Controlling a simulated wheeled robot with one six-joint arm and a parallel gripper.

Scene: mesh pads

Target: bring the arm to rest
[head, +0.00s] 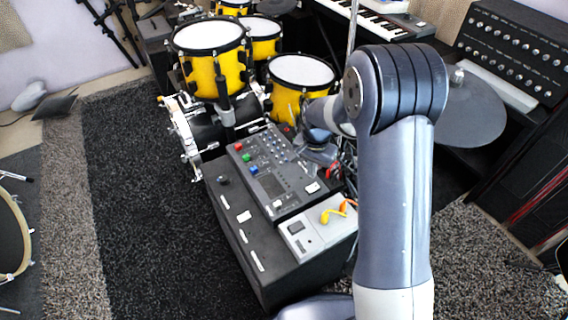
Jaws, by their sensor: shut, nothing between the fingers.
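My arm rises at the right of the head view and bends at a large joint near the top. Its far end reaches back left behind that joint. My gripper (318,156) is small and partly hidden there, low over the right side of a dark control console (268,190). It is shut, and I see nothing held in it. I cannot tell from this view whether it touches the console.
The console stands on a black case (240,245). A light grey device (300,243) with a yellow curved item (328,215) sits at its front right. Yellow drums (208,62) stand behind, a cymbal (472,112) at the right. Dark carpet (130,200) at left is clear.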

